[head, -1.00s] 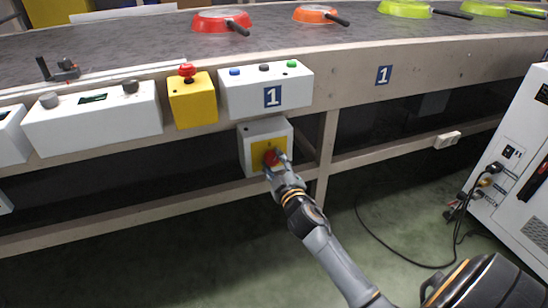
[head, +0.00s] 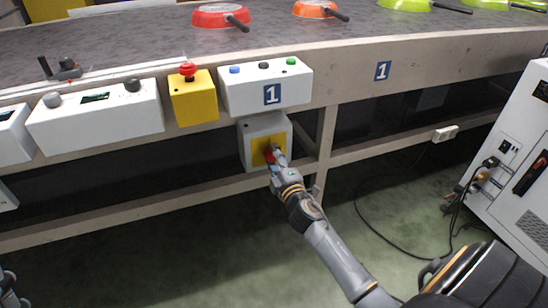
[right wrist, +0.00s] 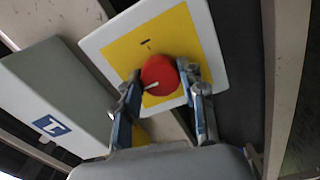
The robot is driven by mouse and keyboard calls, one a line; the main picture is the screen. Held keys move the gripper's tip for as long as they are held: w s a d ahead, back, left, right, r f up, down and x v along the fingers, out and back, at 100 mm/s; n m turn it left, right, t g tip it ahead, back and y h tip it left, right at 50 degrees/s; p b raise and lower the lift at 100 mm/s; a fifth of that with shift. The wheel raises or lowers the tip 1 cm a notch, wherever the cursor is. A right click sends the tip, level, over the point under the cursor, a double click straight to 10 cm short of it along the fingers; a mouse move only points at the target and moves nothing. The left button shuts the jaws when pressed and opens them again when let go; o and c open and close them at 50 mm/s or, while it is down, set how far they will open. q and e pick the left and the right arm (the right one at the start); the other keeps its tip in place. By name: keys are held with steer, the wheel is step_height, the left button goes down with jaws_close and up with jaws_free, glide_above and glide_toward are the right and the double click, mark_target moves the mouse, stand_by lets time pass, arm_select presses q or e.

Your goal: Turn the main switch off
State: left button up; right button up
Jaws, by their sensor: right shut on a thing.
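The main switch is a red round knob (right wrist: 160,76) with a white pointer line on a yellow plate (right wrist: 188,30), on a white box under the conveyor edge. In the head view the box (head: 252,130) hangs below the white panel marked 1, and the red knob (head: 270,156) is partly hidden by my gripper. My right gripper (head: 277,160) is at the knob. In the right wrist view its two fingers (right wrist: 162,90) are shut on the knob, one on each side. In that view the pointer line slants across the knob. At the lower left edge, a small part of my left gripper (head: 8,285) shows.
Above are a panel with blue, black and green buttons (head: 238,92), a yellow box with a red emergency button (head: 192,100), and a white two-knob panel (head: 95,125). Colored pans (head: 220,17) sit on the conveyor. A white cabinet (head: 515,170) with cables stands right.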

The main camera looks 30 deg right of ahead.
stand_by(0.3)
steer(key=o, duration=1.1)
steer(key=shift+a, duration=0.1)
steer(key=shift+o, duration=0.2)
steer(key=v, duration=1.2)
steer(key=shift+f, duration=0.1)
